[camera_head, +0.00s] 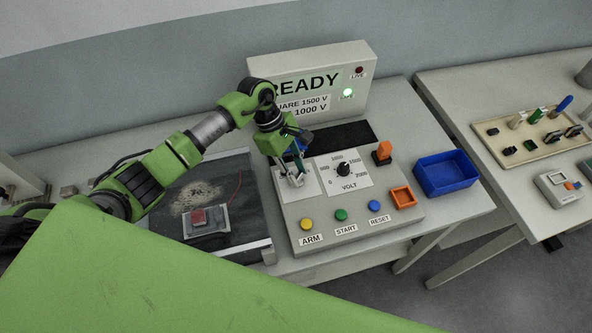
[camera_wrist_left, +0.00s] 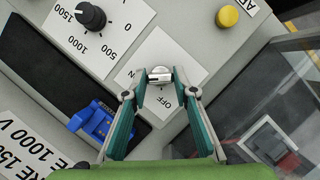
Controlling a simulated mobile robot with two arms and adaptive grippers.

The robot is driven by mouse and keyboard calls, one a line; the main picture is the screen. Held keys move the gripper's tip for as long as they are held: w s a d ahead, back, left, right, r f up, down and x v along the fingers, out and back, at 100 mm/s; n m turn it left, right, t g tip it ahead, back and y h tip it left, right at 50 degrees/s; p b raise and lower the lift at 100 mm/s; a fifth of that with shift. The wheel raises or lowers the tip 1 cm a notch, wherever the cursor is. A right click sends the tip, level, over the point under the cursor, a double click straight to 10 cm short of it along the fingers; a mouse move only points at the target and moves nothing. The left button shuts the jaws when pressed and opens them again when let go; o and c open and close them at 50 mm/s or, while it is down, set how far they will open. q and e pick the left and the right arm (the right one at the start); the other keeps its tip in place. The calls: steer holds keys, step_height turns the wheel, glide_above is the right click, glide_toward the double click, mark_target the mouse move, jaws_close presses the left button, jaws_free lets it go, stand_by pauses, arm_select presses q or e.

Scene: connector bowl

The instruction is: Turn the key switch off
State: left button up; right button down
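The silver key switch (camera_wrist_left: 160,75) is on the grey control panel (camera_head: 335,243), on a white plate with an OFF label and a partly hidden ON label. In the left wrist view its bar lies crosswise, one end toward the ON label. My left gripper (camera_wrist_left: 160,80) is over it, fingers apart, one fingertip on each side of the switch. I cannot tell whether they touch it. In the head view my left gripper (camera_head: 293,177) reaches down to the panel's back left and mostly hides the switch. My right gripper is not in view.
The VOLT dial (camera_head: 343,170) is right of the switch. Yellow (camera_head: 306,224), green (camera_head: 341,215) and blue (camera_head: 375,206) buttons line the front. A blue object (camera_wrist_left: 95,122) is close beside my left gripper.

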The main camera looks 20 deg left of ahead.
arm_select(q)
steer(key=shift+f+n+t+b, duration=0.25)
steer(key=shift+n+t+b, duration=0.15)
steer(key=shift+n+b, duration=0.9)
steer(key=shift+s+n+t+b, duration=0.1)
steer(key=shift+n+t+b, duration=0.2)
steer(key=shift+n+b, duration=0.5)
steer(key=n+t+b, duration=0.1)
steer(key=n+b, duration=0.1)
steer(key=n, duration=0.1)
steer(key=shift+s+r, duration=0.1)
steer(key=n+t+y+b, duration=0.1)
steer(key=n+b, duration=0.1)
steer(key=n, duration=0.1)
steer(key=shift+d+n+t, duration=0.1)
steer(key=shift+n+t, duration=0.2)
steer(key=shift+n, duration=0.1)
steer(key=n+t+y+b, duration=0.1)
steer(key=n+b, duration=0.2)
steer(key=n, duration=0.1)
steer(key=shift+s+d, duration=0.1)
steer(key=shift+d, duration=0.05)
steer(key=shift+r+n+y+b, duration=0.1)
steer(key=shift+n+y+b, duration=0.6)
steer(key=shift+n+b, duration=0.55)
steer(key=shift+n, duration=0.35)
